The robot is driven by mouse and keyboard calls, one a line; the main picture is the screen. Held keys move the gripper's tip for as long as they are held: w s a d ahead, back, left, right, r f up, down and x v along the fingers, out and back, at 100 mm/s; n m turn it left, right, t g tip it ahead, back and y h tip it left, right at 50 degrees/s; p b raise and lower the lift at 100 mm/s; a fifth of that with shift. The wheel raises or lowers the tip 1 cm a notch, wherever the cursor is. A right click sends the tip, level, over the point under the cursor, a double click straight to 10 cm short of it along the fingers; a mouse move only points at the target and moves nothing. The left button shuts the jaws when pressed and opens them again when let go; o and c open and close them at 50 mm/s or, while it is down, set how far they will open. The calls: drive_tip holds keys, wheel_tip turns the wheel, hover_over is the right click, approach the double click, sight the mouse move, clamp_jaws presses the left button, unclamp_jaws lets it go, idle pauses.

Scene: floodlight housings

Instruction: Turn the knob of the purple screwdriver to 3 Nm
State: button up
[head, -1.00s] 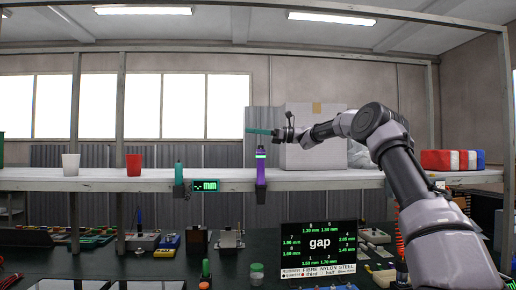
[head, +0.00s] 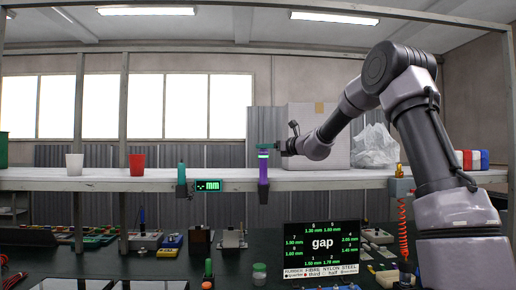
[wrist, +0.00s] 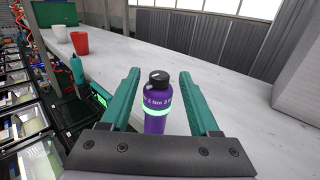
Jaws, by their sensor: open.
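The purple screwdriver (head: 263,170) stands upright at the front edge of the white shelf, with a glowing green ring near its top. In the wrist view the screwdriver (wrist: 155,122) shows a black knob (wrist: 158,77) on top and a scale band with "2 Nm" facing the camera; the exact setting cannot be told. My gripper (wrist: 158,85) is open, with its teal fingers on either side of the screwdriver's top, apart from it. In the head view my gripper (head: 270,145) is at the screwdriver's top and hides its knob.
A teal tool (head: 181,175) and a green "mm" display (head: 208,185) are at the shelf edge to the left. A red cup (head: 136,164) and a white cup (head: 75,166) stand further left. A large box (head: 310,120) stands behind my arm. A "gap" screen (head: 321,245) is below.

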drive_tip(key=x, duration=0.5)
clamp_jaws()
